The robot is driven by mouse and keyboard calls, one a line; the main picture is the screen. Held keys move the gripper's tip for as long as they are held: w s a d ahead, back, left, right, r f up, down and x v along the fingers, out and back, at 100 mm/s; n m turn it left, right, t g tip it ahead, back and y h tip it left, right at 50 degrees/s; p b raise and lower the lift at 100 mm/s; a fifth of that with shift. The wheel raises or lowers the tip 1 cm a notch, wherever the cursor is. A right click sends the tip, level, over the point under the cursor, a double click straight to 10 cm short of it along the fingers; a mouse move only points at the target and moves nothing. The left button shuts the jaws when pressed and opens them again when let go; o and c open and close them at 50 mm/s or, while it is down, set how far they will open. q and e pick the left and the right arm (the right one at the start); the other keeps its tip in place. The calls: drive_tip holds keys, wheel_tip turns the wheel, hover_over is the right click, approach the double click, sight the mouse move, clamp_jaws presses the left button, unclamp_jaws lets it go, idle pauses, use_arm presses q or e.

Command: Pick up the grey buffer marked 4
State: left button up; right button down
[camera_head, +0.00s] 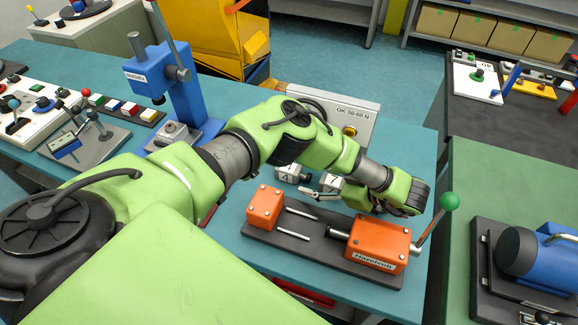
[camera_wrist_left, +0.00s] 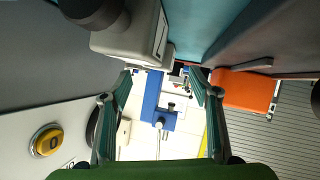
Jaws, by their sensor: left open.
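The grey buffer marked 4 (camera_head: 286,174) sits on the teal table behind the orange fixture, with its marked face towards me. A second grey buffer (camera_head: 331,182), whose mark looks like a 7, sits just to its right. My left gripper (camera_head: 312,192) is in front of these buffers, fingers pointing left in the head view. In the left wrist view its two fingers (camera_wrist_left: 158,78) are apart with nothing between them. A large grey buffer (camera_wrist_left: 128,38) is close by at the upper left there; its mark cannot be read. My right gripper is out of view.
An orange fixture (camera_head: 376,242) with steel rods and a green-knobbed lever (camera_head: 449,201) stands in front of the gripper. A white "OK 30-50 N" panel (camera_head: 352,112) stands behind the buffers. A blue press (camera_head: 172,92) stands to the left.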

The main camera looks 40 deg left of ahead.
sight(299, 173)
use_arm(q)
drive_tip(key=shift+r+x, duration=0.2)
drive_tip(key=shift+x, duration=0.8)
drive_tip(key=p+x, duration=0.1)
drive_tip(key=x, duration=0.3)
drive_tip(key=shift+a, duration=0.2)
drive_tip(key=shift+a+f, duration=0.2)
drive_tip(key=shift+a, duration=0.1)
drive_tip(key=shift+d+r, duration=0.1)
clamp_jaws()
